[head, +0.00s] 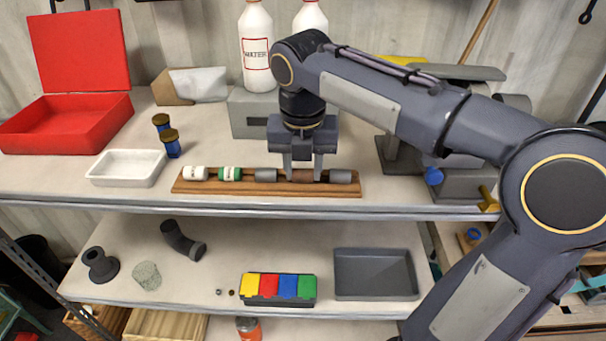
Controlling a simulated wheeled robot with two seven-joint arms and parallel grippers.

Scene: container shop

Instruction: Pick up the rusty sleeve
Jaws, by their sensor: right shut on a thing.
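The rusty sleeve (303,175) is a short brown cylinder lying on a wooden board (215,188) on the upper shelf. A grey sleeve (266,175) lies to its left and another grey sleeve (341,177) to its right, both close to it. My right gripper (303,172) points straight down over the board and is shut on the rusty sleeve, one finger at each end. The sleeve appears still at board level. The fingers hide its ends. My left gripper is not in view.
White (195,173) and green (230,174) cylinders share the board. A white tray (127,181), blue jars (172,150) and an open red box (60,140) stand left. A grey block (250,125) and a white bottle (257,50) stand behind. A grey vise (400,155) stands right.

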